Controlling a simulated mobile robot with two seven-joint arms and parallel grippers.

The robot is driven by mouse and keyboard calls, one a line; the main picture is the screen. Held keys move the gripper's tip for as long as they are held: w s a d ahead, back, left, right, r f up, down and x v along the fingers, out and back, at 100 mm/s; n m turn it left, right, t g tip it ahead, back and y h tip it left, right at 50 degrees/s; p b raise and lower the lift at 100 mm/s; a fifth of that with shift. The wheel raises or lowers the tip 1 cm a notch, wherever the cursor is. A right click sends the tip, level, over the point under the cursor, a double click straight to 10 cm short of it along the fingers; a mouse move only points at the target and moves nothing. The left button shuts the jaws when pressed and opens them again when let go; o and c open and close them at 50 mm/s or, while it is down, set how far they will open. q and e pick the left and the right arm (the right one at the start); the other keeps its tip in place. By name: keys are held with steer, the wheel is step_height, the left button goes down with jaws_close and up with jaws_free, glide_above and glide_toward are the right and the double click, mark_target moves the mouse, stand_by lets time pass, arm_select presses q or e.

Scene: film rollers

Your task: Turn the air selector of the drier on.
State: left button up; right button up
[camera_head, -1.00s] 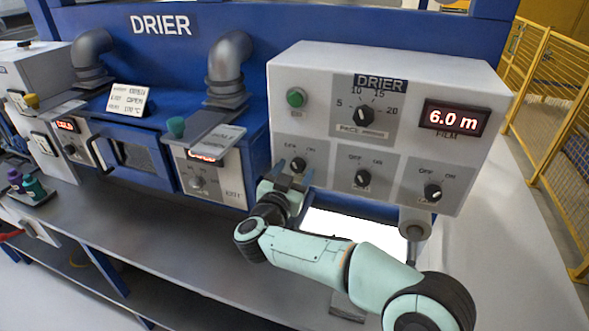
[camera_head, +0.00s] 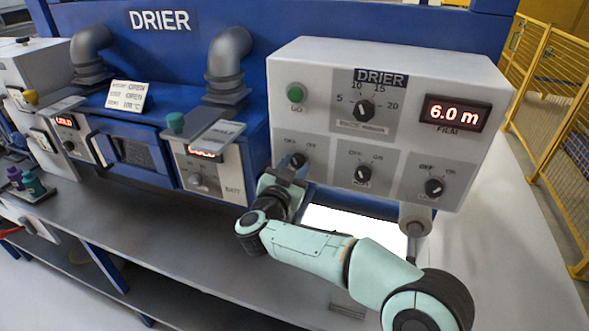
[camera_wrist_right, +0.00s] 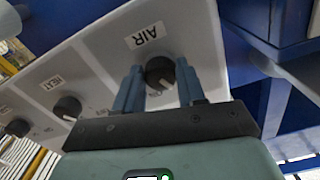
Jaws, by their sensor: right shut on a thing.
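The drier's control panel is a white box (camera_head: 300,64) with three selector knobs along its lower part. The air selector (camera_head: 297,160) is the left black knob, with small OFF and ON marks above it. In the right wrist view the air selector (camera_wrist_right: 160,72) shows beside an upside-down AIR label. My right gripper (camera_head: 290,172) is shut on this knob, with one blue finger on each side of it (camera_wrist_right: 160,88). The fingers partly hide the knob, and I cannot tell which mark it points to. My left gripper is not in view.
The heat selector (camera_head: 363,174) and a third selector (camera_head: 434,187) sit to the right. Above are a green button (camera_head: 296,93), a dial (camera_head: 364,110) and a display (camera_head: 455,113) reading 6.0 m. A grey roller (camera_head: 415,217) is below.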

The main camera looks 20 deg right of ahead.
steer(key=m+b, duration=0.2)
steer(key=m, duration=0.3)
steer(key=shift+a+f+b, duration=0.1)
steer(key=shift+b, duration=0.3)
steer(key=m+b, duration=0.1)
steer(key=m, duration=0.2)
steer(key=shift+b, duration=0.4)
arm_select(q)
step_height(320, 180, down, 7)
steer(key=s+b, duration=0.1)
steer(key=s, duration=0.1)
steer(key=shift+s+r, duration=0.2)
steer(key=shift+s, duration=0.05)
arm_select(e)
steer(key=shift+m, duration=1.4)
steer(key=shift+r+m, duration=0.2)
steer(key=shift+m, duration=0.1)
steer(key=o, duration=1.1)
steer(key=shift+c, duration=0.2)
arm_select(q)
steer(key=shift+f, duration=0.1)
arm_select(e)
steer(key=shift+a, duration=0.1)
arm_select(q)
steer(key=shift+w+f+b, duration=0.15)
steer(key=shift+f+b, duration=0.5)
steer(key=shift+b, duration=0.45)
arm_select(e)
steer(key=v, duration=1.3)
steer(key=shift+s+a, duration=0.1)
